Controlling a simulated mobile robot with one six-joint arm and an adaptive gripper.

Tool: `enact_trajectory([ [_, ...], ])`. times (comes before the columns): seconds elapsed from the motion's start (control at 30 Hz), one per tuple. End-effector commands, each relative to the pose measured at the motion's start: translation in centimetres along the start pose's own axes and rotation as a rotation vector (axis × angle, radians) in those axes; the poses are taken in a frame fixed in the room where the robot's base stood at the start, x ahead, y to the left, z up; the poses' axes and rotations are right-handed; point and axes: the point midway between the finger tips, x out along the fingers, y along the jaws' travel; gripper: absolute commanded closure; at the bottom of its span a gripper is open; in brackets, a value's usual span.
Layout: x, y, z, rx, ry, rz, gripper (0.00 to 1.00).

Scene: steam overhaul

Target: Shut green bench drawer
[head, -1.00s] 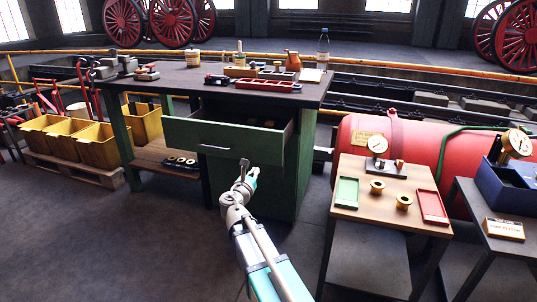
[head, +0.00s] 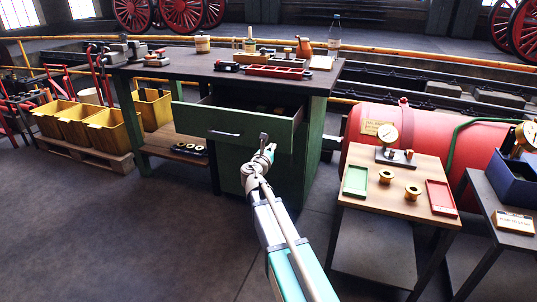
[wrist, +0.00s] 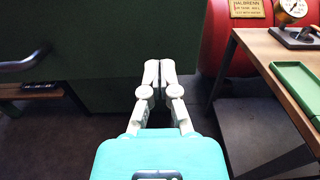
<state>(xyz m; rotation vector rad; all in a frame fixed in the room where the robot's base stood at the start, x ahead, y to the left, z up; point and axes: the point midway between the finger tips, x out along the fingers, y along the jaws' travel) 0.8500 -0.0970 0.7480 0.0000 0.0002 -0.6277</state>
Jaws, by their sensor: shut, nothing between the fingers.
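The green bench drawer (head: 240,125) stands open, its front panel pulled out from the green bench under the dark top. Its dark handle (head: 222,133) is left of my gripper and also shows at the left edge of the wrist view (wrist: 22,62). Some items inside the drawer show only partly. My gripper (wrist: 159,68) is shut and empty, pointing at the green front surface (wrist: 90,45) near its right side. In the head view my gripper (head: 268,148) is by the lower right part of the drawer front. I cannot tell whether it touches.
A wooden side table (head: 385,210) with green and red trays, brass parts and a gauge stands right of my arm. A red boiler (head: 420,130) lies behind it. Yellow bins (head: 105,133) sit on a pallet at left. The floor (head: 150,230) in front of the bench is clear.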

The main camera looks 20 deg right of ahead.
Motion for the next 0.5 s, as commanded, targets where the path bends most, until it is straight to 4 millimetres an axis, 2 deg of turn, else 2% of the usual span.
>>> enact_trajectory([
  [0.03,1.1,0.2,0.0,0.0,0.0,-0.001,1.0],
  [0.2,3.5,0.1,0.0,0.0,0.0,-0.001,1.0],
  [0.5,5.6,0.0,0.0,0.0,0.0,-0.001,1.0],
])
